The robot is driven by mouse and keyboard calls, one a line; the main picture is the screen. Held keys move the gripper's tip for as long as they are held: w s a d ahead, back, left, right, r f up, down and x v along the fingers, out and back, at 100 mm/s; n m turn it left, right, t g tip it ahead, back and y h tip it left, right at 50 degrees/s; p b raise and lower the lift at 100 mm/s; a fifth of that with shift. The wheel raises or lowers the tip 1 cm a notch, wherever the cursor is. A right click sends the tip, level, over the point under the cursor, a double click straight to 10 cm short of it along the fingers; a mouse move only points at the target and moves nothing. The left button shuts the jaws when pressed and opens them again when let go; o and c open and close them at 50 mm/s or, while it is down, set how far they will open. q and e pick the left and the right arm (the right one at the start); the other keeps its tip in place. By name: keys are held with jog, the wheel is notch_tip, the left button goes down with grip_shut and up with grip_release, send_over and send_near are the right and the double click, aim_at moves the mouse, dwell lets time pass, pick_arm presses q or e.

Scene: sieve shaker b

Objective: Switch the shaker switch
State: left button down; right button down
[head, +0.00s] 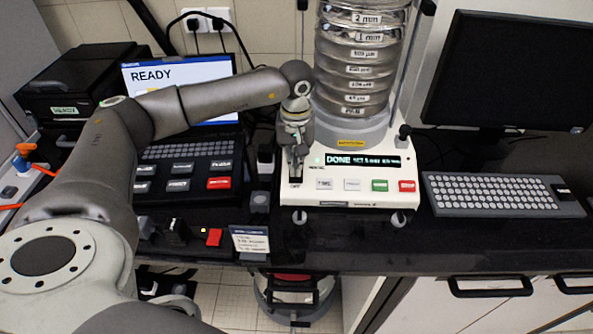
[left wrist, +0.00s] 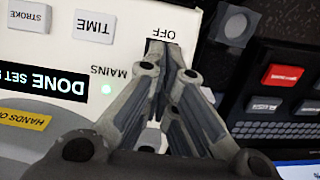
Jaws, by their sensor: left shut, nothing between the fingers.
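The sieve shaker (head: 350,192) stands on the dark bench, with a stack of clear labelled sieves on top. Its display (head: 362,160) reads DONE. My left gripper (head: 296,176) is shut and empty, pointing down at the left end of the front panel. In the left wrist view, the gripper (left wrist: 168,58) covers most of the MAINS switch place; only a dark edge (left wrist: 150,47) shows beside the OFF label. I cannot tell the switch's position or whether the fingertips touch it. A green light (left wrist: 106,88) glows by MAINS. My right gripper is not in view.
A laptop (head: 178,75) showing READY and a black control box with a red button (head: 219,183) are to the left. A small sign (head: 250,240) stands at the front edge. A keyboard (head: 495,194) and a monitor (head: 510,70) are to the right.

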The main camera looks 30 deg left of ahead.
pick_arm(q)
jog(key=shift+s+f+b, duration=0.1)
jog(key=shift+f+b, duration=0.25)
jog(key=shift+f, duration=0.15)
jog(key=shift+r, duration=0.1)
jog(key=shift+r+p, duration=0.6)
jog(key=shift+r, duration=0.25)
notch_tip(320, 180, up, 5)
jog(key=shift+r+p, duration=0.1)
jog(key=shift+p, duration=1.15)
